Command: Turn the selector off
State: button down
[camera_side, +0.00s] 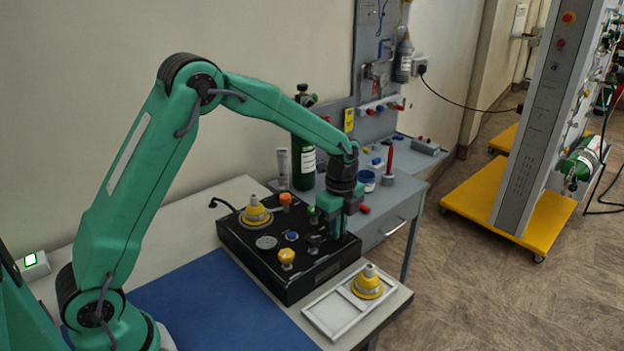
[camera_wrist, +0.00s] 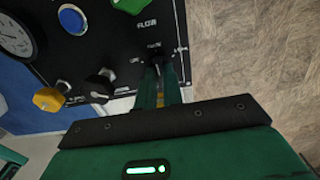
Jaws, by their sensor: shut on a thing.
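The black control panel (camera_side: 262,262) lies on the bench, and it also shows in the wrist view (camera_wrist: 100,45). My gripper (camera_side: 332,232) points down over the panel's right part. In the wrist view my gripper (camera_wrist: 162,78) has its fingers close together, shut on the selector beside small white lettering. The selector is mostly hidden between the fingers, so its pointing direction cannot be read. Another black knob with a pale mark (camera_wrist: 100,86) sits to the left of the fingers, clear of them.
Around the grip are a green FLOW knob (camera_wrist: 130,4), a blue button (camera_wrist: 72,19), a yellow knob (camera_wrist: 48,99) and a gauge (camera_wrist: 15,38). A yellow cone-shaped piece (camera_side: 256,213) stands on the panel; another (camera_side: 367,284) sits in the white tray (camera_side: 328,315).

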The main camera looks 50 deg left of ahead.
jog(key=shift+n, duration=0.4)
jog(key=n, duration=1.1)
dwell(0.4)
jog(key=c, duration=1.5)
grip_release()
jog(key=shift+r, duration=0.15)
